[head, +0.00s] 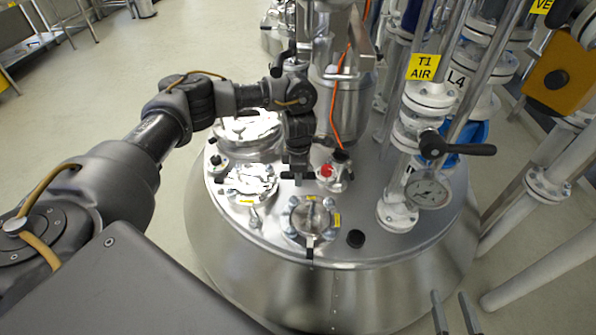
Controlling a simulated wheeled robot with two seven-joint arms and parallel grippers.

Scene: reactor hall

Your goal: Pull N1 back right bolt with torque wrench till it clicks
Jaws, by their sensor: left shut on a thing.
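My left gripper (298,178) points down over the vessel lid, between two small flanged nozzles. It is shut on a short dark bar that lies crosswise at its fingertips, which I take for the torque wrench (284,175). The bar's left end is close to the right side of the left nozzle flange (251,181); whether it sits on a bolt there is too small to tell. The yellow tags are too small to read, so I cannot tell which flange is N1. My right gripper (455,314) is at the bottom edge, its two fingers apart and empty.
A red-topped valve (327,171) stands just right of my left gripper. A front nozzle (312,219), a pressure gauge (430,191) and a black-handled valve (457,147) stand nearby. A steel canister (341,100) is behind. The floor at left is open.

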